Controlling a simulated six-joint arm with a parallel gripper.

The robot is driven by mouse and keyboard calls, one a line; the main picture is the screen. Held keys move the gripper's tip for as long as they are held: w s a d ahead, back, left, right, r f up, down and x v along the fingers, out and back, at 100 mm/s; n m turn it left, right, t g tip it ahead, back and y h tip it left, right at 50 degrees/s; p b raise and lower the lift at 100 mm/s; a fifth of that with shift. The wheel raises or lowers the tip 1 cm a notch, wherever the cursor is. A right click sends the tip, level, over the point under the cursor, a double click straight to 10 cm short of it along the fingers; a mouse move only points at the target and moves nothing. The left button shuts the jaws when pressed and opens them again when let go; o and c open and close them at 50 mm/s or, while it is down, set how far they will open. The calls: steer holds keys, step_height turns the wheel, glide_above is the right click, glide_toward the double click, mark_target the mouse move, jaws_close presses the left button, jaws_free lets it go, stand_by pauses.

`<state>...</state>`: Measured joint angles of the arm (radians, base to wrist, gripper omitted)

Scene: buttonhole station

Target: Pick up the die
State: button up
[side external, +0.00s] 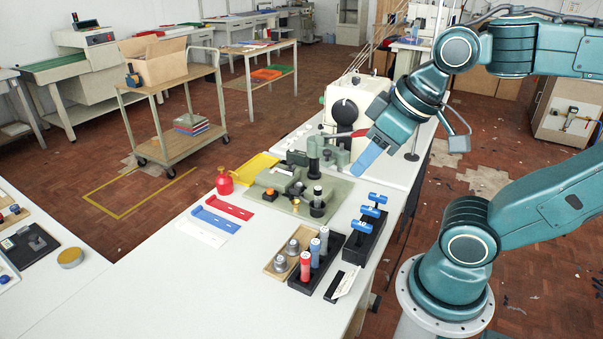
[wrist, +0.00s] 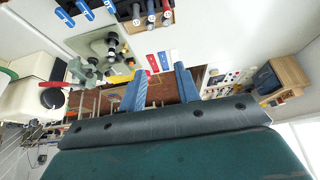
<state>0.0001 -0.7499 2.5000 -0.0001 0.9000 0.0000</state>
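My gripper (side external: 368,162) hangs above the right part of the white table, beside the green hand press (side external: 328,155). In the wrist view my gripper (wrist: 160,68) has its two blue fingers apart with nothing between them. I cannot tell for sure which piece is the die. Candidates are metal cylinders (side external: 293,248) in a wooden tray and red, blue and grey-topped cylinders (side external: 315,250) in a black rack. Several blue-handled tools (side external: 370,212) stand in another black block. The cylinders also show in the wrist view (wrist: 150,12). My gripper touches none of these.
A grey-green base plate (side external: 265,190) bears small fixtures. A yellow tray (side external: 252,168) and a cream machine (side external: 355,105) stand behind.

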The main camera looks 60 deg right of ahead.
steer(key=m+g, duration=0.6)
steer(key=m, duration=1.7)
glide_above(300, 184)
step_height(300, 184, down, 16)
steer(key=shift+r, duration=0.15)
steer(key=shift+f, duration=4.3)
